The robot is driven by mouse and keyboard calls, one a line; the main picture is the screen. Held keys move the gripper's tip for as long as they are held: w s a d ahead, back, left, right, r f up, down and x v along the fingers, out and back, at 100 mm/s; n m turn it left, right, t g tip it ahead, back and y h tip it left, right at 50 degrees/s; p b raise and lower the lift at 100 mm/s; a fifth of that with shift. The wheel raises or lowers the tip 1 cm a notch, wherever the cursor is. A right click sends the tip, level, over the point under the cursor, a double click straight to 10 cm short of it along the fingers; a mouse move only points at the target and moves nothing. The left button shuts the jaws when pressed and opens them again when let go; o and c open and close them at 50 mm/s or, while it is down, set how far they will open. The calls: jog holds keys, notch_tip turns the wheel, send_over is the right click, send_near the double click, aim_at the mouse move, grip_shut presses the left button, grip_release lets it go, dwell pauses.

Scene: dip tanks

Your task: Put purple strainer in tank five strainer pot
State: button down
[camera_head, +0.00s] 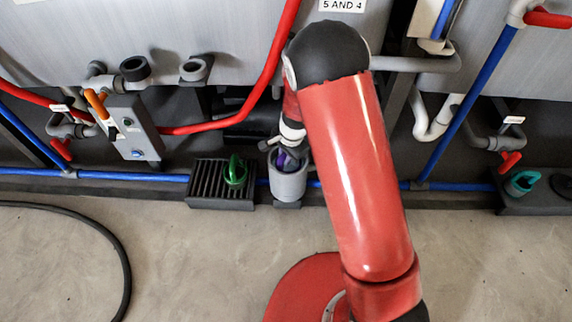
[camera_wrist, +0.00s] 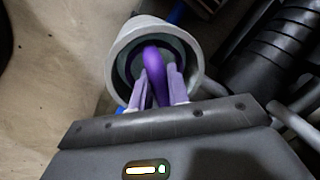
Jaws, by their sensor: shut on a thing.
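The purple strainer (camera_wrist: 155,66) is in my gripper (camera_wrist: 160,90), whose two fingers are shut on its upright handle. The strainer is down inside the round grey strainer pot (camera_wrist: 119,55), within its rim in the wrist view. In the head view the pot (camera_head: 288,186) stands below the tank label, and a bit of purple strainer (camera_head: 281,160) shows at its mouth. My gripper (camera_head: 284,150) is over the pot there, partly hidden by my arm. Whether the strainer rests on the pot's bottom cannot be told.
A black slatted rack (camera_head: 208,183) with a green strainer (camera_head: 235,171) stands just left of the pot. A teal strainer (camera_head: 522,183) lies on a dark ledge at the far right. Red and blue pipes run behind. A black hose (camera_head: 119,250) curves over the open floor at left.

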jog(key=shift+f+b, duration=0.5)
jog(key=shift+f, duration=1.65)
jog(key=shift+f, duration=0.2)
jog(key=c, duration=1.3)
grip_release()
jog(key=shift+c, duration=0.2)
notch_tip(320, 180, up, 12)
jog(key=s+d+p, duration=0.1)
jog(key=p, duration=0.2)
jog(key=shift+s+d, duration=0.3)
jog(key=shift+s, duration=0.1)
